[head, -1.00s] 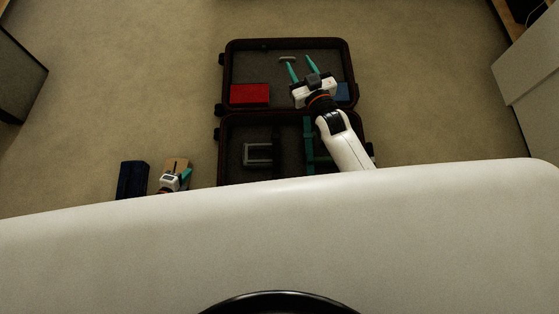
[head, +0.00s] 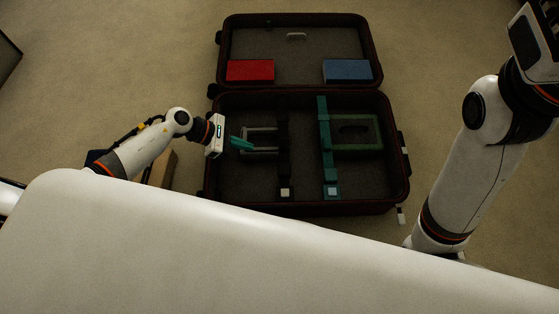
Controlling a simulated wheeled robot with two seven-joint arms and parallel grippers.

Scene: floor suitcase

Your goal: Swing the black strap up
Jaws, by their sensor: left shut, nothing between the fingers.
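The black strap (head: 283,140) lies lengthwise across the near half of the open suitcase (head: 397,150), with a pale tab (head: 285,193) at its near end. My left gripper (head: 248,144) reaches in over the left wall, its teal fingers shut and empty. The fingertips are left of the strap, over a grey-framed item (head: 262,131) that they partly cover. I cannot tell their height above it. My right arm rises at the right, outside the suitcase; its fingers are out of the picture.
A teal strap (head: 327,140) runs parallel to the right, beside a green-framed item (head: 370,121). The far half holds a red block (head: 250,70), a blue block (head: 348,69) and a pale handle (head: 296,36). A brown object (head: 162,168) stands left of the suitcase.

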